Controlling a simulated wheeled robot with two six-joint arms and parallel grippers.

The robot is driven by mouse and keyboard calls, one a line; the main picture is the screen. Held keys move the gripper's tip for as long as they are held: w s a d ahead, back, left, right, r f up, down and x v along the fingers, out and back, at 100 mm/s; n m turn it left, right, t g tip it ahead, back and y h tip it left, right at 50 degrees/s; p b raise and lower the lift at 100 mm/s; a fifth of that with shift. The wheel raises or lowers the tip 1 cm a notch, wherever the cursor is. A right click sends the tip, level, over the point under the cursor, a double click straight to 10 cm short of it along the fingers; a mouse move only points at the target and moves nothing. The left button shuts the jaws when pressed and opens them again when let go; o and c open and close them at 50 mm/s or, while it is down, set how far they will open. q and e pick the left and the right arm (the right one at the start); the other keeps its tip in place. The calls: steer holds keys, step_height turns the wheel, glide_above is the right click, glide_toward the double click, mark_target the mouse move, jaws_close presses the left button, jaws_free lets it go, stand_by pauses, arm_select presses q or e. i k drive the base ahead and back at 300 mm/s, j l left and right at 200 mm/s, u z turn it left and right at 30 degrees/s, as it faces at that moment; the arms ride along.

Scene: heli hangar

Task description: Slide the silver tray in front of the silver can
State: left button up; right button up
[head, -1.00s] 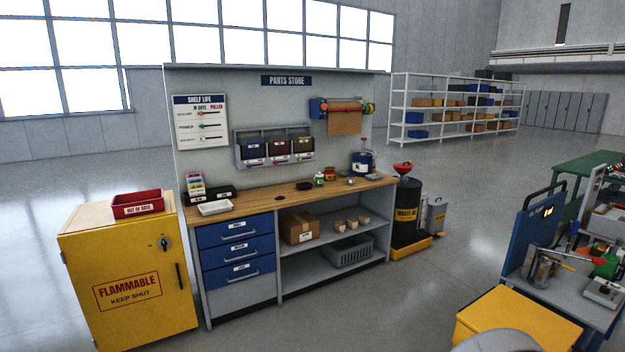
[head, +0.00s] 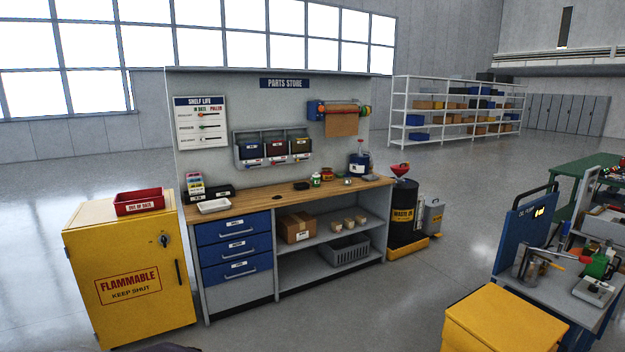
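A shallow pale tray (head: 214,206), whitish or silver, lies at the left front of the wooden bench top (head: 262,200). A small silvery round item (head: 348,182) sits toward the right of the bench top; it is too small to tell what it is. A silvery upright cylinder (head: 527,262) stands on the grey cart at the right; I cannot tell whether it is a can. Neither of my grippers is in view.
A yellow flammable cabinet (head: 128,280) with a red bin (head: 138,202) stands left of the bench. A black waste drum (head: 403,212) stands at its right. A yellow box (head: 505,318) and the cart (head: 575,300) are at right. The floor between is clear.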

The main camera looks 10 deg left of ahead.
mark_target(368, 177)
steer(key=u, duration=0.5)
steer(key=i+u, duration=0.35)
steer(key=i, duration=0.45)
steer(key=i+l+u, duration=0.15)
steer(key=i+u, duration=0.15)
steer(key=i, duration=0.5)
steer(key=i+z, duration=0.15)
steer(key=i, duration=0.3)
steer(key=i+j+z, duration=0.15)
steer(key=i, duration=0.3)
steer(key=i+j+z, duration=0.15)
steer(key=i, duration=0.25)
steer(key=i+l+z, duration=0.15)
steer(key=z, duration=0.25)
steer(key=i+z, duration=0.55)
steer(key=z, duration=0.3)
steer(key=i+z, duration=0.25)
steer(key=z, duration=0.15)
steer(key=i+z, duration=0.3)
steer(key=i, duration=1.05)
steer(key=i+u, duration=0.2)
steer(key=i, duration=0.3)
steer(key=i+u, duration=0.25)
steer(key=i, duration=0.3)
steer(key=i+u, duration=0.2)
steer(key=i, duration=0.3)
steer(key=i+l+u, duration=0.2)
steer(key=i, duration=0.3)
steer(key=u, duration=0.1)
